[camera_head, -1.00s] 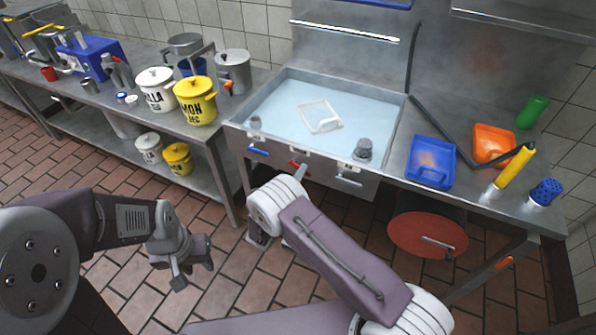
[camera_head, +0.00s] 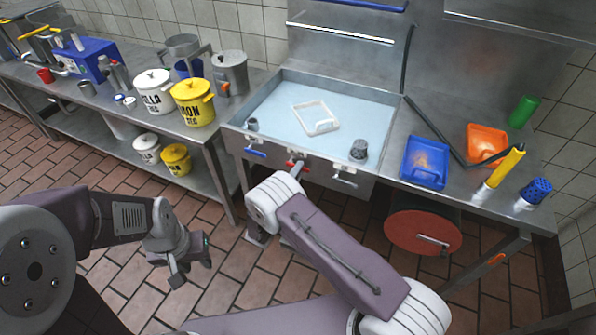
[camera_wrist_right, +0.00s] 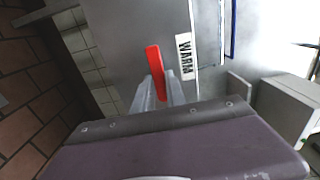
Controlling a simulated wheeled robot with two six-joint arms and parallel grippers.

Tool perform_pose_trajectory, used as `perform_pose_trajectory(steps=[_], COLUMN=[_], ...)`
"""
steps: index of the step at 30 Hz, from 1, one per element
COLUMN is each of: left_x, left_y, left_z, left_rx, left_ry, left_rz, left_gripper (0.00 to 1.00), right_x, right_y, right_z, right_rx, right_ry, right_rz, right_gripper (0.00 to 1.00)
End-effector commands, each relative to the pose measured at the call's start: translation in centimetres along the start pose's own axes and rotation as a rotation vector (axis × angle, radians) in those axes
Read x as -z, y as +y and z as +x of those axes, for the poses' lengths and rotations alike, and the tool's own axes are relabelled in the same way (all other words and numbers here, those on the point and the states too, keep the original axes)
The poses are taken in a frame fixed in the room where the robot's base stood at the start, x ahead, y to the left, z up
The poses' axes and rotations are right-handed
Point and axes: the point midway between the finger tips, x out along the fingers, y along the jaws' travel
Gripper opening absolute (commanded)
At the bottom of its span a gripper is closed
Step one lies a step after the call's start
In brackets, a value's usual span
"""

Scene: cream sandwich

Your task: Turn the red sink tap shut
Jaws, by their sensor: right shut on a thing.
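The red sink tap (camera_head: 291,164) is on the front of the sink, between a blue tap and a grey tap. In the right wrist view its red handle (camera_wrist_right: 155,62) stands beside a label reading WARM. My right gripper (camera_wrist_right: 158,88) is shut on the red handle, with one finger on each side of its lower part. In the head view my right gripper (camera_head: 298,168) is at the sink front and partly hidden by its own wrist. My left gripper (camera_head: 191,272) hangs open and empty above the tiled floor, away from the sink.
The sink basin (camera_head: 272,98) holds water, a clear tray (camera_head: 316,117) and a grey cup (camera_head: 358,150). A blue tray (camera_head: 424,164) and an orange tray (camera_head: 486,143) are on the right counter. Pots, including a yellow one (camera_head: 192,102), stand on the left counter.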

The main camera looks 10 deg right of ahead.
Motion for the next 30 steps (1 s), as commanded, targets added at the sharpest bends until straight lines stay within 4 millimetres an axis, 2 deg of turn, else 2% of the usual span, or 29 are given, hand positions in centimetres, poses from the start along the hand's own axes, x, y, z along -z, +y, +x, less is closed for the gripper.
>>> perform_pose_trajectory(steps=[8, 9, 11, 19, 22, 30], left_x=[0.0, 0.0, 0.0, 0.0, 0.0, 0.0], left_y=[0.0, 0.0, 0.0, 0.0, 0.0, 0.0], left_z=[0.0, 0.0, 0.0, 0.0, 0.0, -0.1], left_rx=[0.0, 0.0, 0.0, 0.0, 0.0, 0.0], left_ry=[0.0, 0.0, 0.0, 0.0, 0.0, 0.0], left_rz=[0.0, 0.0, 0.0, 0.0, 0.0, 0.0], left_gripper=[0.36, 0.36, 0.36, 0.36, 0.36, 0.36], right_x=[0.0, 0.0, 0.0, 0.0, -0.1, -0.2], right_y=[0.0, 0.0, 0.0, 0.0, 0.0, 0.0], right_z=[0.0, 0.0, 0.0, 0.0, -0.7, -6.5], right_rx=[0.0, 0.0, 0.0, 0.0, 0.0, 0.0], right_ry=[-0.001, -0.001, -0.001, -0.001, -0.003, -0.006], right_rz=[-0.004, -0.004, -0.003, -0.002, -0.003, -0.002], right_gripper=[0.0, 0.22, 0.38, 0.38, 0.38, 0.38])
